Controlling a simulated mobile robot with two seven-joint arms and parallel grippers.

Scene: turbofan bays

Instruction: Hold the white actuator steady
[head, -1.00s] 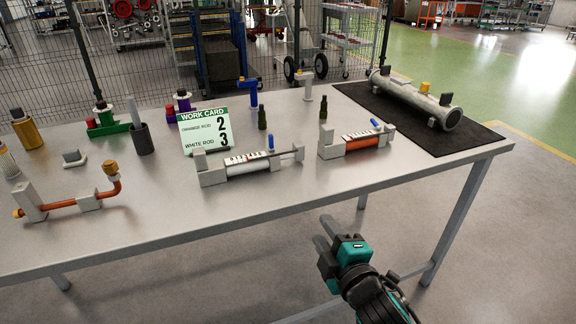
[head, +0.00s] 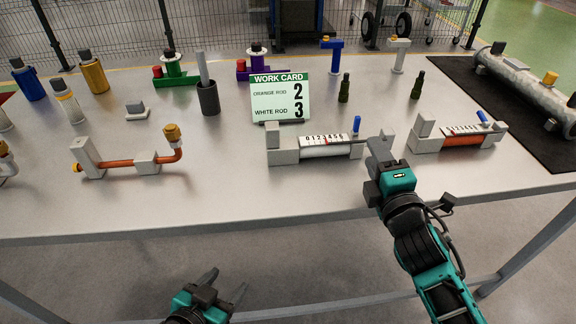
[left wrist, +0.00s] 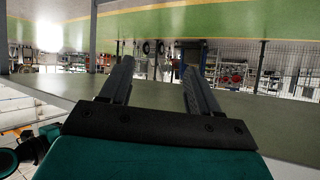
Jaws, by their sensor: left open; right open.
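The white actuator (head: 326,151) lies on the table in a grey bracket, with a numbered scale on top and a blue lever at its right end. My right gripper (head: 377,148) is at the actuator's right end, over the end block. Whether it touches the block cannot be told. My left gripper (head: 222,280) is low in front of the table, apart from everything. Its two fingers are spread and empty, as the left wrist view (left wrist: 158,80) also shows. The work card (head: 281,98) stands behind the actuator and reads orange rod 2, white rod 3.
The orange actuator (head: 465,139) lies to the right, close to my right gripper. A bent orange pipe (head: 128,163) in grey blocks is at the left. A dark cup (head: 208,98) and two dark green bottles stand behind. The table front edge is clear.

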